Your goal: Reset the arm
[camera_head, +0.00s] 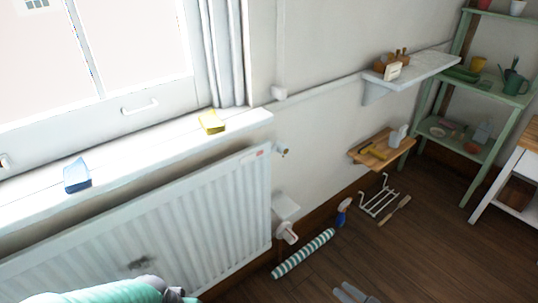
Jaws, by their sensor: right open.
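My right gripper (355,293) shows only in part, as pale grey finger-like pieces at the bottom edge, right of centre. It is open, with nothing seen between the fingers, over the dark wooden floor. A teal and white rounded form with a dark grey end juts in at the bottom left; it looks like part of my own arm. My left gripper cannot be made out.
A blue block (77,176) and yellow block (212,122) sit on the windowsill (135,147) above the white radiator (215,205). A striped roll (303,254), spray bottle (343,212) and wire rack (378,196) are on the floor. Wall shelves (425,68) and green shelving (467,140) stand right.

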